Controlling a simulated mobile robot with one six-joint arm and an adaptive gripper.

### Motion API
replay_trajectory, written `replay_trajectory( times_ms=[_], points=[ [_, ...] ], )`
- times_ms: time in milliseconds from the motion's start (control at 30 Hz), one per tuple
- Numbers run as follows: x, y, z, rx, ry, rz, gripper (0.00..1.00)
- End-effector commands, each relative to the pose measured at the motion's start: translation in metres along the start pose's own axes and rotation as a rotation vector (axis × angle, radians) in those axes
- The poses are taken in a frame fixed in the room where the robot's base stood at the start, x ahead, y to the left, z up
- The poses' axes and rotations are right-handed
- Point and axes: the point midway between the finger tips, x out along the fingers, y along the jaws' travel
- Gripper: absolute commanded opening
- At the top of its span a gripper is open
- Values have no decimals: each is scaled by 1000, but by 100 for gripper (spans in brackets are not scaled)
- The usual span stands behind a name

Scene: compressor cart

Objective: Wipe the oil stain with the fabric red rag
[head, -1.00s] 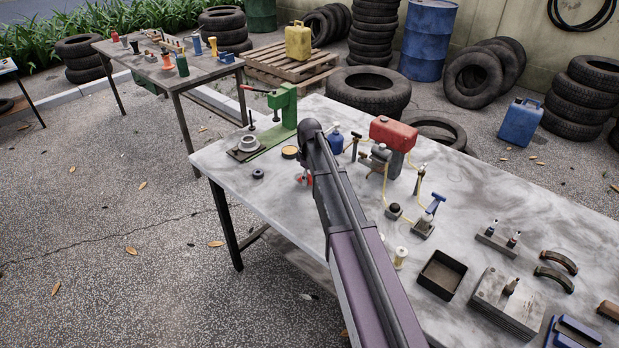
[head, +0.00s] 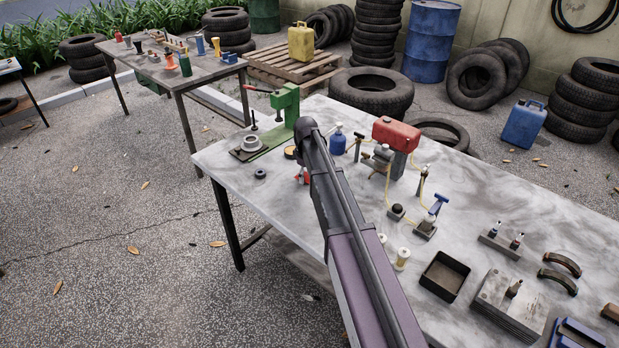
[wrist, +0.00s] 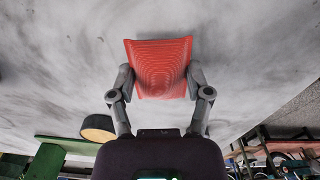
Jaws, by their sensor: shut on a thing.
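In the wrist view, the red rag (wrist: 160,66), a flat ridged piece, sits between the two fingers of my gripper (wrist: 161,84). My gripper is shut on it, and the rag lies over the pale mottled tabletop (wrist: 60,75). I cannot tell whether it touches the top. In the head view, my arm hides most of the gripper, and only a small red patch of the rag (head: 304,174) shows left of the arm. I cannot pick out the oil stain from the grey mottling of the tabletop.
A green press (head: 285,115) stands at the table's left end, with a tan disc (wrist: 98,127) near my gripper. A blue bottle (head: 338,142) and a red tank (head: 396,134) stand behind my arm. A dark tray (head: 444,276) sits at right.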

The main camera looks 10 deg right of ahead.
Motion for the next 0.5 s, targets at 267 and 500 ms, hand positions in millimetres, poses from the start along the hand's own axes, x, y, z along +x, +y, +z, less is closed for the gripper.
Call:
replay_trajectory(
  times_ms=[267, 500],
  points=[
    [-1, 3, -12, 0, 0, 0, 26],
    [-1, 3, -12, 1, 0, 0, 26]
  ],
)
